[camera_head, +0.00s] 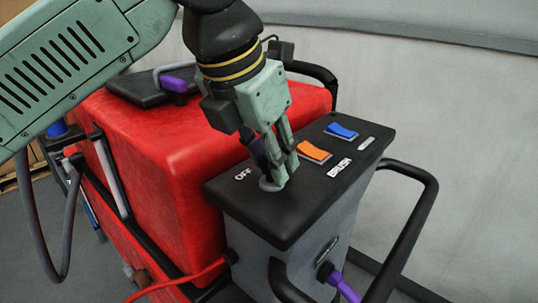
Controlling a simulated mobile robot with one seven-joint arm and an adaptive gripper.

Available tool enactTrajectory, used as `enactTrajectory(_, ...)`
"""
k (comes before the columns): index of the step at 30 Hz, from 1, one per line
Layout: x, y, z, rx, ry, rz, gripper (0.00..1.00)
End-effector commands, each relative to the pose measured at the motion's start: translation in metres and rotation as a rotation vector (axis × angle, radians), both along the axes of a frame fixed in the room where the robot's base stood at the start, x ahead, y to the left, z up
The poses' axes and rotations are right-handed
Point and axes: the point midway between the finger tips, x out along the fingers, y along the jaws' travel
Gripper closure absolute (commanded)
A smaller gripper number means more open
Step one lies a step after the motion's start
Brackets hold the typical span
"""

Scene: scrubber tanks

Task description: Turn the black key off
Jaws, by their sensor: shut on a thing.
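The scrubber's black control panel (310,210) sits on a grey column behind the red tank. My gripper (278,176) points down at the panel's left part, just right of the white "OFF" label (243,174). Its fingers are shut on the black key, close above the panel top. The key itself is almost wholly hidden by the fingers, so its angle cannot be told. A grey round key base (267,185) shows beside the fingertips.
An orange rocker switch (313,151) is right of the fingers, near a "BRUSH" label (340,168). A blue rocker switch (341,131) lies farther back. The red tank (160,140) rises behind left. A black handle bar (412,235) curves at right.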

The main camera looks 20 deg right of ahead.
Motion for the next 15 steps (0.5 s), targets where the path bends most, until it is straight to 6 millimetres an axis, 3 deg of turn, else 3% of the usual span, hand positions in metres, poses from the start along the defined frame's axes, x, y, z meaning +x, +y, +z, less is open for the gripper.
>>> enactTrajectory(6,0.0005,-0.0001,0.0009,-0.003,-0.001,0.002,0.98)
enactTrajectory(7,0.0005,-0.0001,0.0010,-0.003,-0.001,0.002,0.68)
enactTrajectory(15,0.0002,0.0000,0.0005,-0.001,-0.001,0.000,0.50)
